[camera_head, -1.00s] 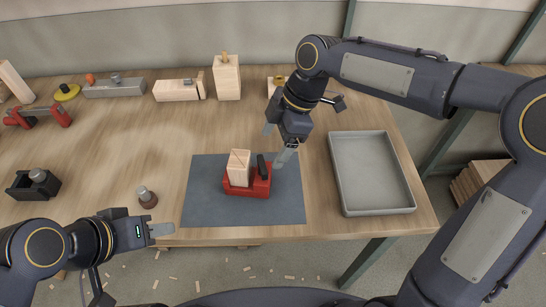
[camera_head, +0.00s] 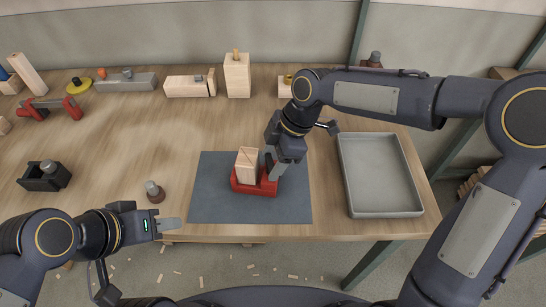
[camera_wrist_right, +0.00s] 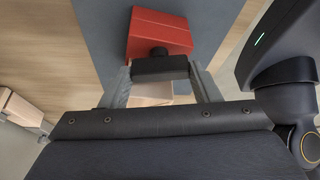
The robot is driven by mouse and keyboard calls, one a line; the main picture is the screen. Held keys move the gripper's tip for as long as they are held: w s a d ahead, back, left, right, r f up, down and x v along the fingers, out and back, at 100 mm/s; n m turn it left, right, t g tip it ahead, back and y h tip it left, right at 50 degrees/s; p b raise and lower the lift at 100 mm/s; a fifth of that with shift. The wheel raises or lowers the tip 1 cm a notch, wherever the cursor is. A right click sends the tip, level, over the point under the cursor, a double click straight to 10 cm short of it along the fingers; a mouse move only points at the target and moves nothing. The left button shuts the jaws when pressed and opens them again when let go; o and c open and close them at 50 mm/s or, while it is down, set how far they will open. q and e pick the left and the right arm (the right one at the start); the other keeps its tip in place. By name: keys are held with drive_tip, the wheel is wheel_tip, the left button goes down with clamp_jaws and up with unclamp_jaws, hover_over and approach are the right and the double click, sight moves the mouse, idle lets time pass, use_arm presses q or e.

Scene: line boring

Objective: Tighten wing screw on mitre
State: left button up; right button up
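The mitre is a red block (camera_head: 254,187) on a dark mat, with a pale wood piece (camera_head: 246,164) upright in it. It also shows in the right wrist view (camera_wrist_right: 160,32). Its black wing screw (camera_wrist_right: 160,68) has a bar-shaped head on the red side. My right gripper (camera_wrist_right: 160,76) is open around this head, one finger by each end, very close; I cannot tell whether they touch it. In the head view my right gripper (camera_head: 274,164) is at the mitre's right side and partly hides the screw. My left gripper (camera_head: 166,225) is empty at the table's front edge; its finger gap is not clear.
A grey tray (camera_head: 384,211) lies right of the mat (camera_head: 212,205). A small knobbed item (camera_head: 154,192) stands left of the mat, near my left gripper. A black holder (camera_head: 44,176), a red clamp (camera_head: 58,108) and wooden blocks (camera_head: 237,76) lie farther off. The middle-left tabletop is clear.

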drive_tip(key=shift+c, duration=1.1)
drive_tip(key=shift+f+m+t+b, duration=0.15)
drive_tip(key=shift+m+t+b, duration=0.25)
drive_tip(key=shift+m+b, duration=0.5)
drive_tip(key=shift+s+m+t+b, duration=0.1)
drive_tip(key=shift+m+t+b, duration=0.35)
drive_tip(key=shift+m, duration=0.55)
drive_tip(key=shift+r, duration=0.2)
drive_tip(key=o, duration=1)
drive_tip(key=shift+r, duration=0.1)
